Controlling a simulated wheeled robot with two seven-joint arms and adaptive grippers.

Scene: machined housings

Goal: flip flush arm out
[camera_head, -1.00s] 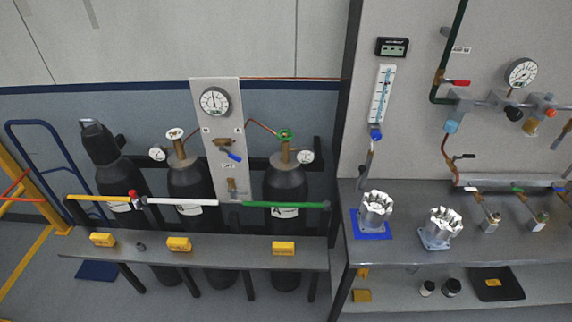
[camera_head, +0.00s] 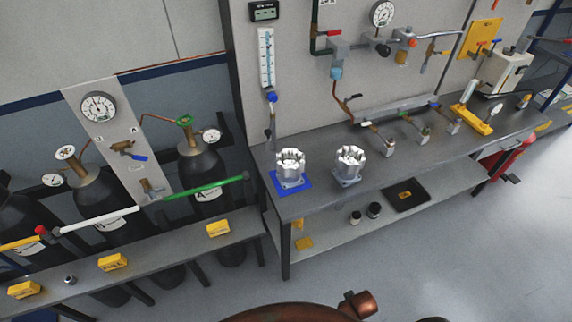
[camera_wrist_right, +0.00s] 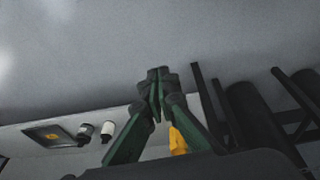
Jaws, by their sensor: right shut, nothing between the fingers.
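No part is marked as the flush arm, so I cannot tell which one it is. Candidates in the head view are the yellow bar (camera_head: 20,243), the white bar (camera_head: 98,220) and the green bar (camera_head: 205,188) in front of the gas cylinders. Another is the small blue-tipped arm (camera_head: 271,108) under the flow tube. My right gripper (camera_wrist_right: 158,75) shows in the right wrist view, its green fingers closed together and empty. It points at open grey floor and touches none of these parts. My left gripper is in neither current view.
Two machined housings (camera_head: 291,166) (camera_head: 350,164) stand on the grey bench (camera_head: 400,187), the left one on a blue mat. A lower shelf (camera_head: 330,232) holds two small bottles and a black tray (camera_head: 405,195). Yellow blocks (camera_head: 218,229) sit on the low left rail.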

